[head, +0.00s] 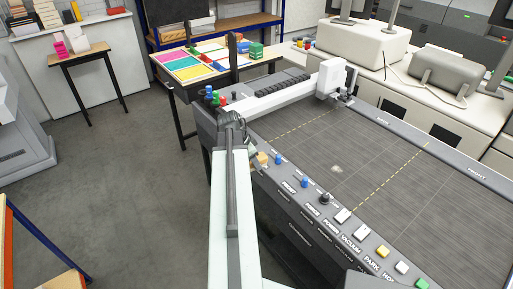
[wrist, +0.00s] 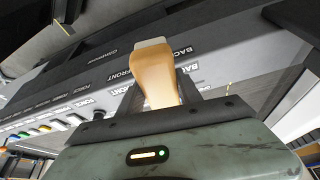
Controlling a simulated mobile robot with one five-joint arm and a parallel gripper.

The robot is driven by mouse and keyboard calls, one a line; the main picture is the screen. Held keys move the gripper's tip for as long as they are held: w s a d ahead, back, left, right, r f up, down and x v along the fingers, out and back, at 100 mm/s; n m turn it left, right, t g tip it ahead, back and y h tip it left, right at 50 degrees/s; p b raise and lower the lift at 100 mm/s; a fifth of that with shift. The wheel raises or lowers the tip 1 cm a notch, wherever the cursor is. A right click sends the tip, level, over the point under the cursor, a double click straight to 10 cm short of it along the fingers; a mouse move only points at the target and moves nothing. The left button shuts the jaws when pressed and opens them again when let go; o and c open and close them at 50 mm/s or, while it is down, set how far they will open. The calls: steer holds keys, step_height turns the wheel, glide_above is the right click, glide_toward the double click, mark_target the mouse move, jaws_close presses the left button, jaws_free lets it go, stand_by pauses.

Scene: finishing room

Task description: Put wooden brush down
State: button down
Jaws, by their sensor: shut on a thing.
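The wooden brush (wrist: 158,78) is in my gripper (wrist: 158,100), with its light-brown wooden body upright in the wrist view and a pale end at the top. The jaws are shut on it, one dark finger on each side. In the head view my gripper (head: 254,152) is at the front edge of the cutting machine, beside its control panel. A small tan part of the brush (head: 262,158) shows there; the rest is hidden by my arm. I cannot tell whether the brush touches the machine.
The cutting machine's grey bed (head: 340,150) is broad and mostly clear, with a white gantry (head: 290,95) across its far end. Buttons line its front panel (head: 330,205). A table with coloured sheets (head: 195,62) stands behind. Open floor (head: 110,180) lies to the left.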

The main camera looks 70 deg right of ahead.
steer(key=d+f+n, duration=0.2)
steer(key=d, duration=0.5)
steer(key=b, duration=0.2)
glide_toward(259, 143)
steer(key=shift+s+d+f, duration=0.55)
steer(key=shift+s+f, duration=0.3)
steer(key=shift+s, duration=0.05)
steer(key=f+b, duration=0.4)
steer(key=shift+w+d, duration=0.1)
steer(key=shift+d, duration=0.15)
steer(key=shift+r, duration=0.25)
steer(key=shift+f, duration=0.2)
steer(key=c, duration=0.8)
jaws_free()
steer(key=shift+r, duration=0.15)
